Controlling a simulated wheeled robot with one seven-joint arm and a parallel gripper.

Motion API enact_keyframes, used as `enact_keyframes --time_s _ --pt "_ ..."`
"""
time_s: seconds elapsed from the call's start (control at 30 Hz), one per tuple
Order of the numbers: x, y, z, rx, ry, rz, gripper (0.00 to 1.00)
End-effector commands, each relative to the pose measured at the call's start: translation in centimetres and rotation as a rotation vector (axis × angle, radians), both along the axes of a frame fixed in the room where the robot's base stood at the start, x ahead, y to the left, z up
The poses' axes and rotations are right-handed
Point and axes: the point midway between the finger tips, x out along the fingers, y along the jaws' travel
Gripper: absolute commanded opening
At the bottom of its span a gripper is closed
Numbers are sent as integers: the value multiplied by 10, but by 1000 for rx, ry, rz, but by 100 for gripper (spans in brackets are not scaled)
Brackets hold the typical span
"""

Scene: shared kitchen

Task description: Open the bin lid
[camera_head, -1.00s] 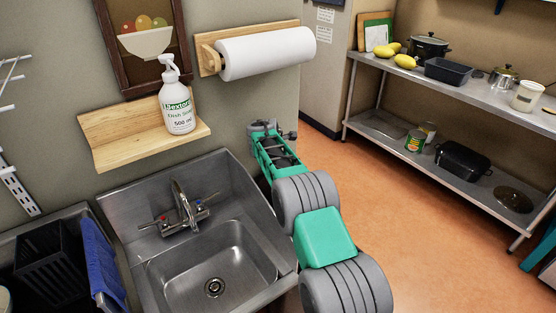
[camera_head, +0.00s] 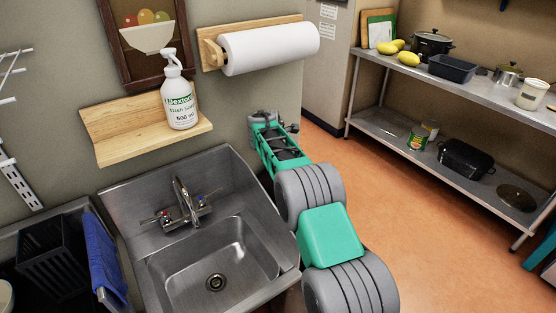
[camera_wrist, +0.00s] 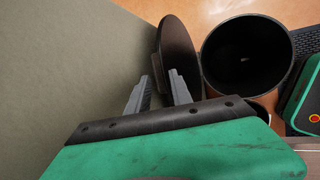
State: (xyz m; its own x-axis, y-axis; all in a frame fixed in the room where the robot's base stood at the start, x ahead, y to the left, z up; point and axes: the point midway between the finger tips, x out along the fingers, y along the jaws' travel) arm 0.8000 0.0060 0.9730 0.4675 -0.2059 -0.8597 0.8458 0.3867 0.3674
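The bin (camera_wrist: 246,60) is a dark round container on the orange floor in the wrist view, seen from above. Its mouth is uncovered and its inside looks empty apart from a small light spot. The dark round lid (camera_wrist: 176,50) stands up on edge at the bin's left side, between the bin and the wall. My gripper (camera_wrist: 160,88) is just below the lid in the picture, its two grey fingers apart with nothing seen between them. I cannot tell whether a finger touches the lid. In the head view the bin and my fingertips are hidden.
The wall (camera_wrist: 70,70) is close on the left of my gripper. In the head view a metal sink (camera_head: 215,260) is left of my arm, and a paper towel roll (camera_head: 270,48) is above it. A shelf unit (camera_head: 400,150) stands at the right; the floor between is clear.

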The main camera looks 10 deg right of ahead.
Motion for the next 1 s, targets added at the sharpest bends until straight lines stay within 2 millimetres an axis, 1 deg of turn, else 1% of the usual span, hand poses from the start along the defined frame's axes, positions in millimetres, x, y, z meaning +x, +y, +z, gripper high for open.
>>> enact_keyframes --time_s 0.1,0.23,0.37,0.57,0.67,0.77,0.83,0.87,0.9,0.97,1.0 --pt "-12 6 22 0 -5 0 26" --pt "-22 10 39 0 -1 0 26" --pt "-26 12 46 -1 0 0 26" --pt "-26 11 46 -1 0 0 26" --pt "-31 10 54 20 -6 -29 26" --pt "-57 4 79 107 -29 -156 26" --pt "-90 0 102 206 -47 -305 26" --pt "-108 -3 111 254 -55 -380 26" --pt "-134 -6 121 320 -64 -484 26" --pt "-175 -9 132 416 -75 -644 26" --pt "-204 -11 136 478 -80 -752 26"
